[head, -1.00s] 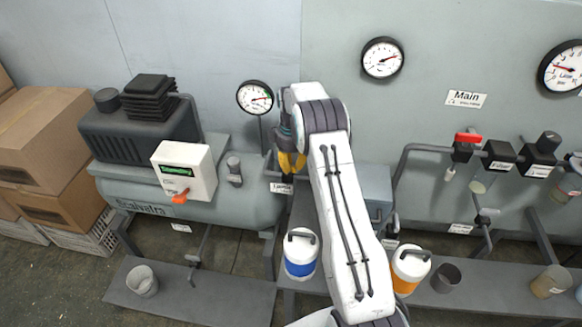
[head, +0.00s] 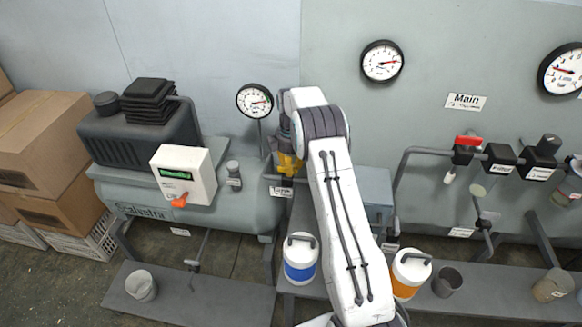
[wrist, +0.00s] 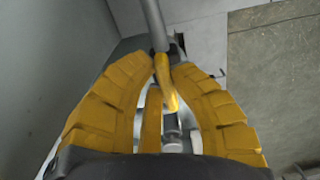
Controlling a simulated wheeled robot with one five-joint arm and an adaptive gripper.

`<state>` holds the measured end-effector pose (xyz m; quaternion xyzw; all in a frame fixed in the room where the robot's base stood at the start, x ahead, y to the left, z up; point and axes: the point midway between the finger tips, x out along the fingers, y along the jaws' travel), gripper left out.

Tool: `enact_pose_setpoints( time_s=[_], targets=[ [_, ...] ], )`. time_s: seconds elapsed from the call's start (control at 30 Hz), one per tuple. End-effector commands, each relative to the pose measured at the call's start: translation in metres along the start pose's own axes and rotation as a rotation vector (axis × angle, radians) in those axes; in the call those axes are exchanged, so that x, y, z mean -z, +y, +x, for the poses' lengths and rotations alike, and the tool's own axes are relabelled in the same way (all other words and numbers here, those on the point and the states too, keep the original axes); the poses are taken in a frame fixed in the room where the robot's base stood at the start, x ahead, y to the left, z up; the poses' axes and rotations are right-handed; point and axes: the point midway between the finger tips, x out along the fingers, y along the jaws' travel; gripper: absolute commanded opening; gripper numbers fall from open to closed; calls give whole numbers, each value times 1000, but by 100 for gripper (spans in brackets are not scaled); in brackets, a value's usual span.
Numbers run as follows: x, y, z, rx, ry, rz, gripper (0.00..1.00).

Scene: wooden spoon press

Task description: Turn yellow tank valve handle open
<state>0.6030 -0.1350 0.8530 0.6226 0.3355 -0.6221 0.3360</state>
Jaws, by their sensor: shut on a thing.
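The yellow tank valve handle (wrist: 163,75) shows in the wrist view as a narrow yellow lever between my yellow fingers, at the end of a grey pipe. My gripper (wrist: 165,64) is shut on it, with a finger on each side near the tips. In the head view my gripper (head: 289,165) is at the right end of the grey tank (head: 255,208), just above the "Tank" label (head: 281,191). There the fingers and arm hide most of the handle, and I cannot tell its exact angle.
A gauge (head: 254,100) stands left of my gripper. A white switch box (head: 184,174) sits on the tank. A red-handled main valve (head: 467,143) is at right. A blue-white jug (head: 300,258) and an orange-white jug (head: 409,272) stand below, beside my arm.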

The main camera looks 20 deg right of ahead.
Motion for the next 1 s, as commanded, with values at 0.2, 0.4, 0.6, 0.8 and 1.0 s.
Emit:
enact_pose_setpoints(
  time_s=[0.2,0.4,0.6,0.8,1.0],
  targets=[
    [0,-1,2,4,-2,-6,0],
    [0,-1,2,5,-2,-6,20],
    [0,-1,1,3,-1,-5,38],
    [0,0,1,2,-1,-4,46],
    [0,0,-2,0,0,-4,46]
  ],
)
